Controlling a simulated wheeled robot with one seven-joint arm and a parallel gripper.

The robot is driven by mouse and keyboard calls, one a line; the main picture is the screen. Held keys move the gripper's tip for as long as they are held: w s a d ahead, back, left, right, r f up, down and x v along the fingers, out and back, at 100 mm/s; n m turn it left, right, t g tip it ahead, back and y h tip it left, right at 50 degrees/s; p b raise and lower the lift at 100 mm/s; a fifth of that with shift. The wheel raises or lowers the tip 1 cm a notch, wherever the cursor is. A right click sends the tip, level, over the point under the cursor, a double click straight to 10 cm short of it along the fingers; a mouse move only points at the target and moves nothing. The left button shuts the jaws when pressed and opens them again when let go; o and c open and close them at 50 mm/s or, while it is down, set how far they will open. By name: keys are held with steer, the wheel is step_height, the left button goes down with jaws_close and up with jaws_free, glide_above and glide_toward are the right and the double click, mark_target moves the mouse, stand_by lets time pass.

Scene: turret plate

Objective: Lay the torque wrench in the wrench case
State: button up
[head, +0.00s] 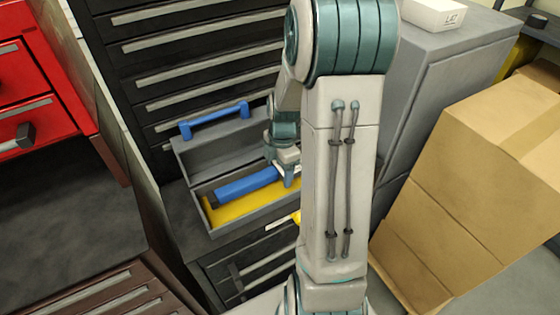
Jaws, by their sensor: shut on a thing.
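The wrench case (192,156) is a grey open case with a blue handle on its raised lid and a yellow inside. It sits on a dark cabinet top left of my arm. The torque wrench (246,186) shows as a thick blue bar with a dark left end, lying lengthwise over the yellow inside. I cannot tell whether it touches the bottom or is held just above it. My gripper (286,179) is shut on the torque wrench near its right visible part. My arm hides the right end of the case and possibly more of the wrench.
A black drawer cabinet (185,60) rises behind the case. A red drawer cabinet (40,85) and a dark worktop (60,215) are at left. A grey cabinet (425,85) and cardboard boxes (490,170) stand close at right of my arm.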

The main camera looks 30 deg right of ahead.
steer(key=shift+f, duration=0.15)
steer(key=o, duration=1.5)
steer(key=shift+o, duration=0.2)
step_height(320, 180, up, 12)
steer(key=s+a+r+m+t, duration=0.1)
steer(key=s+a+r+m, duration=0.1)
steer(key=s+a+m, duration=0.4)
steer(key=s+a+r+m+t, duration=0.2)
steer(key=s+a+m, duration=0.4)
steer(key=m, duration=0.6)
steer(key=shift+s+r+m+h, duration=0.3)
steer(key=shift+s+h, duration=0.1)
steer(key=shift+s, duration=0.55)
